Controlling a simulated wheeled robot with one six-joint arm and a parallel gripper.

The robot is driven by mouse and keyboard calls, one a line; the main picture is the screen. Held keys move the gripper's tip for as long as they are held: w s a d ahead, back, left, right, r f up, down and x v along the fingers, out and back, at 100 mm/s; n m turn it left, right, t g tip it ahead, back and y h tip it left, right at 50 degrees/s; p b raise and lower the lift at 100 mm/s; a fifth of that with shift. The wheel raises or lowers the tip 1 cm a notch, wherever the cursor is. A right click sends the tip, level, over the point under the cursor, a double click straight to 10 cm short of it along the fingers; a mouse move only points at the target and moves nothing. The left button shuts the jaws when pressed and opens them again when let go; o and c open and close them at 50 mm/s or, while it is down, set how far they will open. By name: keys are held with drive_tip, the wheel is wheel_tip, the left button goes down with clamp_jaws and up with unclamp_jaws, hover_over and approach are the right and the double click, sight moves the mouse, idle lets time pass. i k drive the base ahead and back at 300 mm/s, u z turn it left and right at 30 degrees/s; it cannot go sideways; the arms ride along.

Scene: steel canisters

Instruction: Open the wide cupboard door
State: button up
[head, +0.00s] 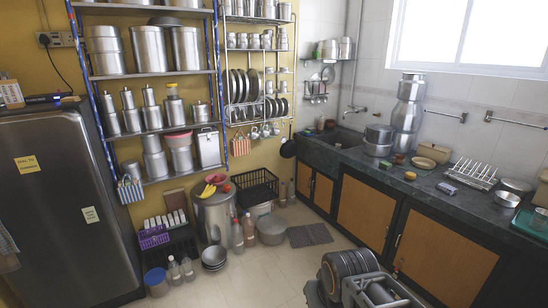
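Orange-brown cupboard doors in dark frames line the front of the counter on the right. The door nearest me (445,257) looks the widest and appears shut; its lower part nears the bottom edge of the view. A thin upright handle (397,241) shows by its left edge. Left of it is another broad door (366,212), also shut. Parts of my arm show at the bottom centre-right, in front of the cupboards. I cannot make out my gripper or its fingers.
The dark counter (345,158) carries stacked steel canisters (407,105) and a dish rack (472,174). A fridge (70,200) stands left. Bottles (243,231), bowls (214,257) and a steel pot (271,230) sit on the floor. A grey mat (309,235) lies before the sink; the central floor is mostly clear.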

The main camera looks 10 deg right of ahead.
sight(369, 213)
drive_tip(key=i, duration=1.1)
drive_tip(key=z, duration=1.95)
drive_tip(key=i, duration=2.2)
drive_tip(key=u, duration=2.2)
